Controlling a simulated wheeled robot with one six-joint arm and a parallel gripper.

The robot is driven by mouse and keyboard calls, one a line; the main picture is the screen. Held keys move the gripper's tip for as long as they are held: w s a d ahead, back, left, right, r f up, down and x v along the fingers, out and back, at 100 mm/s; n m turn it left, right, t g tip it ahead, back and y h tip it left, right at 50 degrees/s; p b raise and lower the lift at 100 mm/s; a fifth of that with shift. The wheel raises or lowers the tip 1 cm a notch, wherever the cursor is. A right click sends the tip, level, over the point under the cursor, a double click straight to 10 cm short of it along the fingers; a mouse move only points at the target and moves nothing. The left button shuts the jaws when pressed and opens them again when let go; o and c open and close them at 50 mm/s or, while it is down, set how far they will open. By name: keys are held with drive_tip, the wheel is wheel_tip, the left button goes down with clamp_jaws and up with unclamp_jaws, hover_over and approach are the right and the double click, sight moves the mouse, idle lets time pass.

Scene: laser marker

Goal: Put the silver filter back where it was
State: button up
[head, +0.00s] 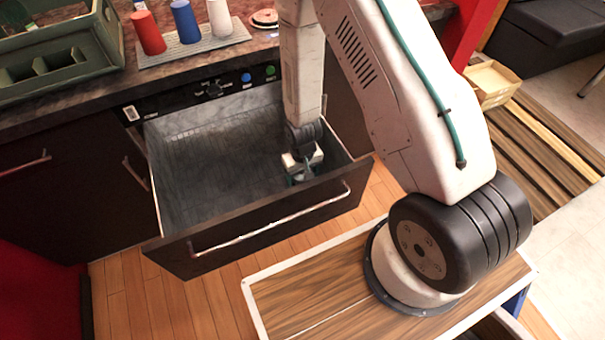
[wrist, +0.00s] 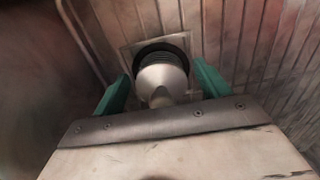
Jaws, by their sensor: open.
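The silver filter (wrist: 162,77) is in the wrist view, standing in or over a dark round ring (wrist: 150,50) on a square plate at the drawer floor. I cannot tell how deep it sits. My gripper (wrist: 158,88) has its two green fingers apart, one on each side of the filter, with gaps visible beside it. In the head view my gripper (head: 300,177) is low inside the open drawer (head: 205,165), near its right front corner.
The drawer's front panel with its handle (head: 270,222) and its side walls stand close around my gripper. Red (head: 148,33), blue (head: 185,21) and white (head: 219,17) cylinders stand on a mat on the counter. A green crate (head: 60,50) is at left. The drawer's left part is empty.

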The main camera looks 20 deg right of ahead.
wheel_tip(320, 180, up, 13)
drive_tip(key=shift+f, duration=0.15)
drive_tip(key=s+d+r, duration=0.1)
drive_tip(key=s+r, duration=0.2)
drive_tip(key=r, duration=0.8)
drive_tip(key=s+d+r, duration=0.1)
drive_tip(key=s+r, duration=0.1)
drive_tip(key=r, duration=1)
drive_tip(key=s+d+r+t, duration=0.1)
drive_tip(key=s+r, duration=1.2)
drive_tip(key=s, duration=0.3)
drive_tip(key=shift+s, duration=0.2)
